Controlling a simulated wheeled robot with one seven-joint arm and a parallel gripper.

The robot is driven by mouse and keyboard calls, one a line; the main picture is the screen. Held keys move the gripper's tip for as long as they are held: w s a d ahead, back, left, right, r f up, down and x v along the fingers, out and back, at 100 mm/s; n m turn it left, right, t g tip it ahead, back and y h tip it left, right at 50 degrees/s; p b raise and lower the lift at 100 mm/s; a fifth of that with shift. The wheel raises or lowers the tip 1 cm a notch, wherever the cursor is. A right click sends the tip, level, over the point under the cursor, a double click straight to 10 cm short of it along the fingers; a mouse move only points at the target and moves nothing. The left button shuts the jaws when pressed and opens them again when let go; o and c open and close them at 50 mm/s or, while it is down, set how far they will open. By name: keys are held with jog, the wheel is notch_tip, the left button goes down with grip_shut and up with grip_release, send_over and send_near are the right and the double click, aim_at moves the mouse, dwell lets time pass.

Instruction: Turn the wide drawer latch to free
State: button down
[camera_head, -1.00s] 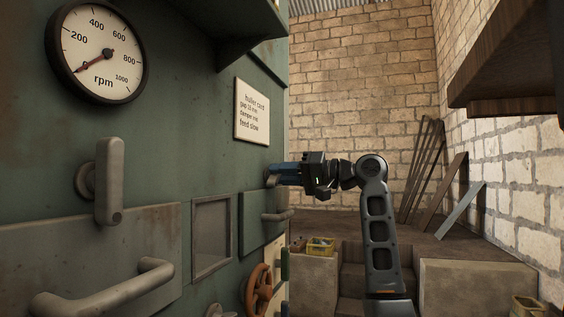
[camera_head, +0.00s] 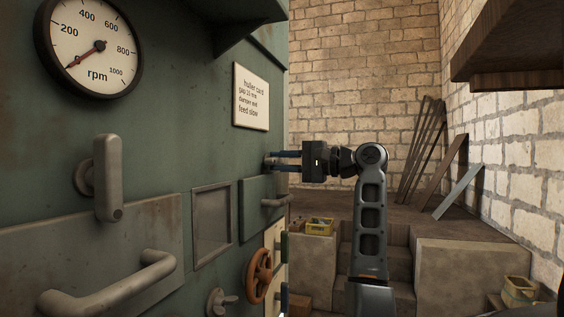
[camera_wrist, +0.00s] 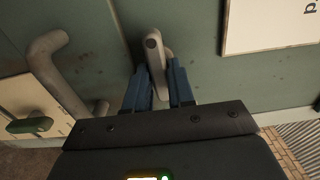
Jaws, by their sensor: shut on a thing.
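My gripper (camera_head: 276,161) reaches the green machine wall from the right, above the smaller, farther drawer (camera_head: 260,205). In the wrist view its blue fingers stand on both sides of a grey latch lever (camera_wrist: 157,65), and it is shut on that lever. The lever lies roughly level along the wall. The fingers hide most of it in the head view. A second, similar latch (camera_head: 108,178) stands upright above the nearer drawer (camera_head: 150,225), which has a large bar handle (camera_head: 110,290).
The farther drawer's bar handle (camera_wrist: 52,62) juts out just below the held latch. A notice plate (camera_head: 251,97) is above it. An orange handwheel (camera_head: 259,275) and a wing knob (camera_head: 221,301) are lower down. The air right of my arm is clear.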

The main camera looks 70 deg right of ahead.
jog(key=shift+f, duration=0.1)
dwell(0.3)
jog(key=c, duration=1.1)
grip_release()
jog(key=shift+o, duration=0.2)
jog(key=s+b, duration=0.2)
jog(key=s, duration=0.6)
jog(key=shift+d, duration=0.4)
